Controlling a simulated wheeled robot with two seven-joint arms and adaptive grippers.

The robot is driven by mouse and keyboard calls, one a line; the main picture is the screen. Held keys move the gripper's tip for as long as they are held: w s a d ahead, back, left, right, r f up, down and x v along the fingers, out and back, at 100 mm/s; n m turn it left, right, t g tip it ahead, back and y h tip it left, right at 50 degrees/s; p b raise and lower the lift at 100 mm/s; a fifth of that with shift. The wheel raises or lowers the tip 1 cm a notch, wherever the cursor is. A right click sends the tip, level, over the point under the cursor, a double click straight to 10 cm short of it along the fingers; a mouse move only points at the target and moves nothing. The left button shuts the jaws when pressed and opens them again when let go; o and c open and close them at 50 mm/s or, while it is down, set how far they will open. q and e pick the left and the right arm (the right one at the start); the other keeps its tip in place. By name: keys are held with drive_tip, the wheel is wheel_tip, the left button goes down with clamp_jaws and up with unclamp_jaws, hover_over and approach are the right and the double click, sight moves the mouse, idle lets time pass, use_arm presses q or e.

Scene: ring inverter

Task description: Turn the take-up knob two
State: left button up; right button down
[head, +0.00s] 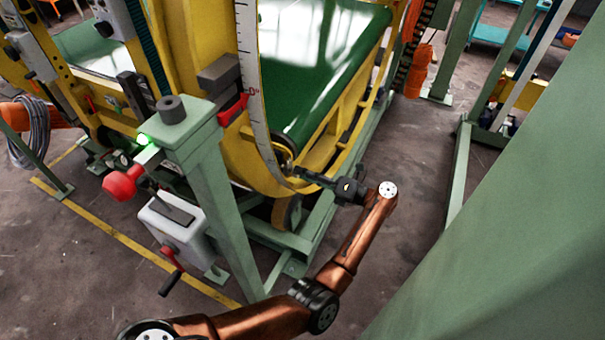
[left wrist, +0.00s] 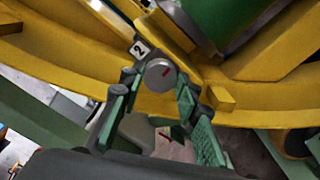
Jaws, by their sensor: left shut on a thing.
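The take-up knob two (left wrist: 161,75) is a round grey knob with a red mark on its face, beside a plate marked "2" (left wrist: 140,49) on the yellow ring frame (left wrist: 70,58). My left gripper (head: 303,173) reaches the lower edge of the yellow ring in the head view. In the left wrist view its two green-padded fingers (left wrist: 156,88) are on either side of the knob, shut on it. In the head view the knob is too small and covered to make out. My right gripper is not in view.
The green belt (head: 315,60) lies inside the yellow ring, above the gripper. A large green beam (head: 520,230) fills the right side. Open floor (head: 410,170) lies between.

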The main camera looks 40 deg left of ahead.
use_arm(q)
drive_tip(key=m+p, duration=0.5)
drive_tip(key=m, duration=2.9)
drive_tip(key=shift+f+m+p, duration=0.1)
drive_tip(key=shift+m+p, duration=0.2)
drive_tip(key=shift+p, duration=0.05)
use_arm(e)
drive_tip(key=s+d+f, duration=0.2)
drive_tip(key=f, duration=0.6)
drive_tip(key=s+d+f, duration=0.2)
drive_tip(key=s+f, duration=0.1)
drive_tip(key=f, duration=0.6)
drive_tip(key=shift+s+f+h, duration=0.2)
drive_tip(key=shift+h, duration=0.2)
